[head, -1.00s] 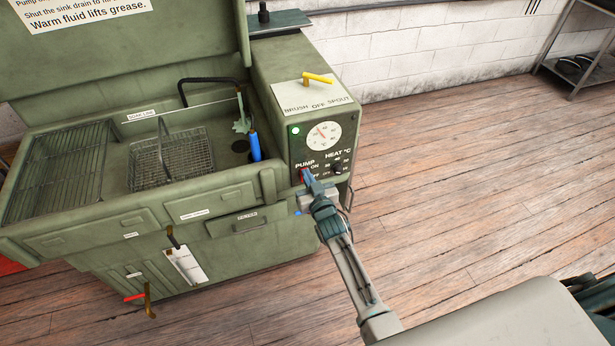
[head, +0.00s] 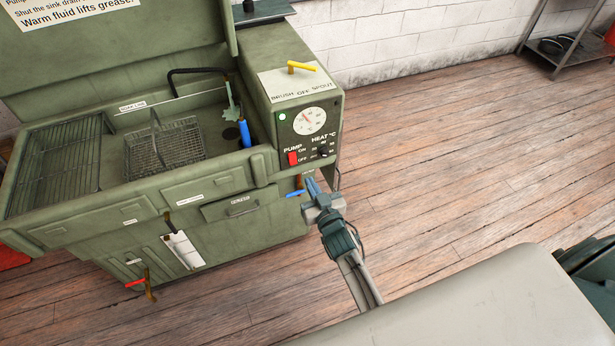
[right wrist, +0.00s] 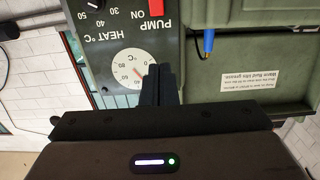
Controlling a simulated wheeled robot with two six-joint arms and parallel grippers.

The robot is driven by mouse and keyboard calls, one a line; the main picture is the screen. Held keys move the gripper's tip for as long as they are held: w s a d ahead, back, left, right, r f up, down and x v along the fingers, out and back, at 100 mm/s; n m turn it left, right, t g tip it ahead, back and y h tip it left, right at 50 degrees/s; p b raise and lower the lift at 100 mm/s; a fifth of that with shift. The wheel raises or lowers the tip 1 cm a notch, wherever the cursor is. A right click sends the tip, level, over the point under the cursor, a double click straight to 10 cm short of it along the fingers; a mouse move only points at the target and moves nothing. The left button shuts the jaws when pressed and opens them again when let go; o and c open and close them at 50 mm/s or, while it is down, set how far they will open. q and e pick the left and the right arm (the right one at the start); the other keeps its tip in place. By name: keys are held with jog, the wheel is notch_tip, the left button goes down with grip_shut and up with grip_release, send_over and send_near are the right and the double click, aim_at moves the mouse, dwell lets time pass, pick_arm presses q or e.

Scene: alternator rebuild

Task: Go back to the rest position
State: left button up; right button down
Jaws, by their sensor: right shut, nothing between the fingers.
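My right gripper (head: 311,186) is shut and empty. In the head view it is just in front of and below the control panel of the green parts washer (head: 220,181), apart from the red pump switch (head: 293,158). In the right wrist view my shut fingers (right wrist: 158,85) show against the panel, with the dial (right wrist: 131,68) behind them and the red switch (right wrist: 156,7) at the top edge. A green lamp (head: 282,116) on the panel is lit. My left gripper is not in view.
The washer's sink holds a wire basket (head: 177,145), a rack (head: 58,168) and a blue-handled brush (head: 244,133). A yellow lever (head: 302,66) sits on top of the control box. Blue-handled (head: 295,193) and red-handled (head: 136,283) valves stick out in front.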

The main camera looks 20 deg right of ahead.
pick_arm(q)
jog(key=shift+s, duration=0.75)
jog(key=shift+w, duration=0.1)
pick_arm(e)
jog(key=s+d+f+g+b, duration=0.15)
jog(key=s+f+g, duration=0.4)
jog(key=f, duration=0.95)
jog(key=s+d+f+g, duration=0.2)
jog(key=s+f, duration=0.7)
jog(key=f, duration=0.6)
pick_arm(q)
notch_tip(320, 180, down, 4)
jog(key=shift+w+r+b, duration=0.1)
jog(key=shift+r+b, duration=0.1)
jog(key=shift+b, duration=0.8)
pick_arm(e)
jog(key=s+d+f+g, duration=0.2)
jog(key=s+f, duration=0.4)
jog(key=s, duration=0.5)
jog(key=s+d+f+g+h, duration=0.1)
jog(key=s+d+f+g, duration=0.2)
jog(key=s+f, duration=0.4)
jog(key=s+d+f+g, duration=0.2)
jog(key=s+f+g, duration=0.2)
jog(key=s, duration=1.2)
notch_tip(320, 180, down, 2)
jog(key=shift+s+d+f, duration=0.15)
jog(key=shift+s+d, duration=0.05)
jog(key=shift+s, duration=0.1)
